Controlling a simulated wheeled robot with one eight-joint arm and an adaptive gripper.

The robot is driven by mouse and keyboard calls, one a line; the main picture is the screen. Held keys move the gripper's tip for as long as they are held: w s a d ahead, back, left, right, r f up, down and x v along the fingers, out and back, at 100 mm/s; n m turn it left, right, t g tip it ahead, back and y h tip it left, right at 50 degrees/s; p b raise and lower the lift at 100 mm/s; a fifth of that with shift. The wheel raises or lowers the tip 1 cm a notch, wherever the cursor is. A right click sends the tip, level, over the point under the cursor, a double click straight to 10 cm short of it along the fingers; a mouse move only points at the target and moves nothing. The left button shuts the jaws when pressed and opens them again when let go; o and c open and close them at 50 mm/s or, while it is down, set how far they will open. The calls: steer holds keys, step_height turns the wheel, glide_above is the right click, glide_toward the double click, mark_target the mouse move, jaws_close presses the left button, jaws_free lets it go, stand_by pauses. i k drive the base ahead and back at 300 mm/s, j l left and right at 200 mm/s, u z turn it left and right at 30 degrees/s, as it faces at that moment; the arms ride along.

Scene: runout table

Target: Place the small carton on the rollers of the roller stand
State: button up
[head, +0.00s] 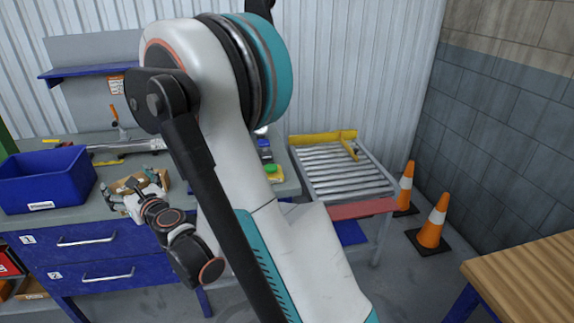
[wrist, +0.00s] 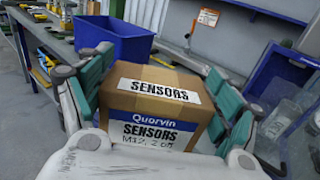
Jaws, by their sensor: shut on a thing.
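The small carton (wrist: 160,105) is a brown box with white "SENSORS" labels and a blue "Quorvin" band, filling the middle of the wrist view. My gripper (wrist: 163,88) is shut on it, with a green-padded finger against each side. In the head view the carton (head: 152,184) shows partly behind my gripper (head: 138,192), over the workbench; its height above the top is hard to tell. The roller stand (head: 345,172) is to the right of the workbench, with bare metal rollers, a yellow stop at the back and a red front edge.
A blue bin (head: 48,184) stands on the workbench left of my gripper. Tools and small items lie along the bench back. Two orange cones (head: 432,222) stand right of the roller stand, and a wooden table (head: 530,272) is at the front right. My arm hides part of the bench.

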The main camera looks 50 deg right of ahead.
mark_target(340, 181)
steer(key=k+z, duration=0.1)
steer(key=z, duration=0.25)
steer(key=k+z, duration=0.15)
steer(key=z, duration=0.2)
steer(key=k+l+z, duration=0.1)
steer(key=z, duration=0.2)
steer(key=i+z, duration=0.8)
steer(key=k+l, duration=0.05)
steer(key=k, duration=0.05)
